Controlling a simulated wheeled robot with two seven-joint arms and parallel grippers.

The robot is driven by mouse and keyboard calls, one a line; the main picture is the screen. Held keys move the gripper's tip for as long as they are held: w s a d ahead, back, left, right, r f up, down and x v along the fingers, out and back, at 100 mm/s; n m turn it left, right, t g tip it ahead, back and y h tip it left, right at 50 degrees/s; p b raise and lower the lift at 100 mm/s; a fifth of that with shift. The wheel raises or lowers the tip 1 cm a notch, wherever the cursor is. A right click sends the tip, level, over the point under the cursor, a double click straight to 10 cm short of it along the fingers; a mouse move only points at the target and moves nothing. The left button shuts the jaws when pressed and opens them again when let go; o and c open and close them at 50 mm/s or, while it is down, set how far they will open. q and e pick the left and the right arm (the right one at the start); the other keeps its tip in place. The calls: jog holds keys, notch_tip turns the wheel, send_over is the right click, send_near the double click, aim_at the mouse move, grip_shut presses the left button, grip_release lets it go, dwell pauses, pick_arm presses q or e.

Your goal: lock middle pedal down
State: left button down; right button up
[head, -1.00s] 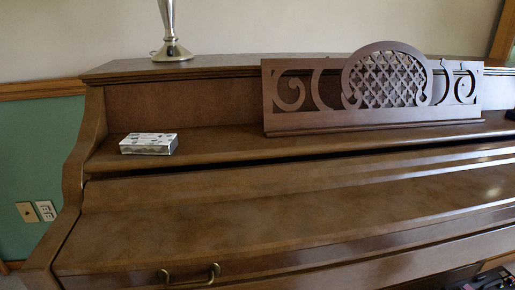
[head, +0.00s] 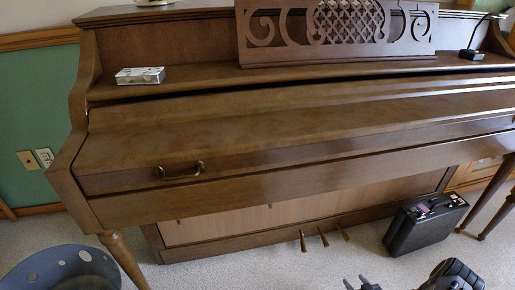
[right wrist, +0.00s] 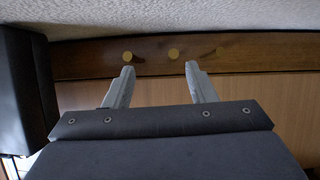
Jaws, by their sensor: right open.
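The brass middle pedal (head: 322,236) sticks out at the foot of the piano, between two similar pedals (head: 302,241) (head: 343,232). In the right wrist view the middle pedal (right wrist: 173,54) shows as a round brass end just beyond the fingertips, between their two lines. My right gripper (right wrist: 160,68) is open and empty, with its fingers pointing toward the pedal row and apart from it. In the head view my right gripper (head: 362,284) is at the bottom edge, in front of the pedals. My left gripper is not in view.
A black case (head: 428,222) stands on the carpet to the right of the pedals; a dark block (right wrist: 25,90) fills the left of the wrist view. The upright piano (head: 300,105) overhangs the pedals. Piano legs (head: 123,262) stand at its sides.

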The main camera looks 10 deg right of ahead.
jog(key=w+d+r+g+h, duration=0.1)
jog(key=w+d+r, duration=0.15)
jog(key=r, duration=0.25)
jog(key=w+d+r+g, duration=0.1)
jog(key=w+d+r, duration=0.15)
jog(key=r, duration=0.25)
jog(key=w+a+r+m+g+h, duration=0.1)
jog(key=a+r, duration=0.1)
jog(key=r, duration=1)
jog(key=w+a+r+m+g+h, duration=0.1)
jog(key=a+r, duration=0.1)
jog(key=r, duration=1)
jog(key=s+a+r+m+g+y+p, duration=0.1)
jog(key=s+a+r+y, duration=0.1)
jog(key=s+a+r, duration=1.1)
jog(key=s+a+r+g+y+p, duration=0.2)
jog(key=s+a+r+y, duration=0.2)
jog(key=s+a, duration=0.9)
notch_tip(320, 180, up, 37)
jog(key=d+p, duration=0.1)
jog(key=p, duration=3.5)
jog(key=shift+s+d, duration=0.15)
jog(key=shift+d, duration=0.05)
